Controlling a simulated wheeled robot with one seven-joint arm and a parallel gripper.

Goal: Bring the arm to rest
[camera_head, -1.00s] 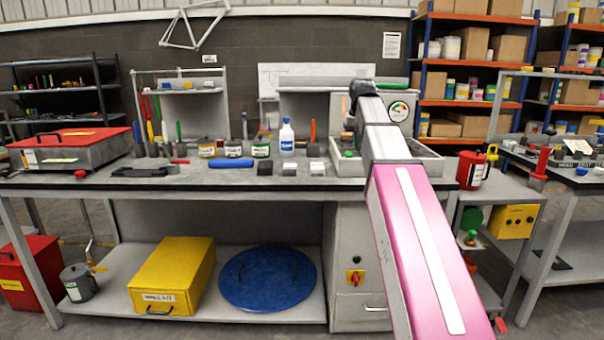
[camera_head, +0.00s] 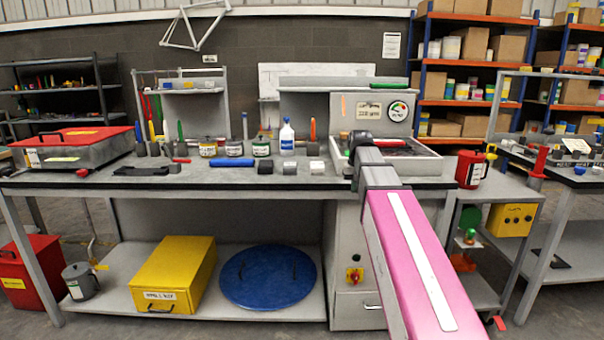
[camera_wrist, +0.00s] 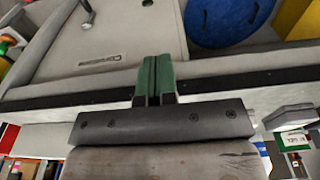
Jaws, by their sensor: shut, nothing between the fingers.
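My gripper (camera_wrist: 153,62) shows in the wrist view with its two green fingers side by side and shut, holding nothing. Its fingertips appear over the grey cabinet (camera_wrist: 125,40) below the bench's dark edge; I cannot tell whether they touch anything. In the head view my pink and grey arm reaches from the bottom right up to the bench (camera_head: 205,180). Its dark end joint stands before the white tray (camera_head: 425,165). The fingers are not clearly visible there.
The blue round lid (camera_head: 268,277) and yellow case (camera_head: 175,275) lie on the lower shelf.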

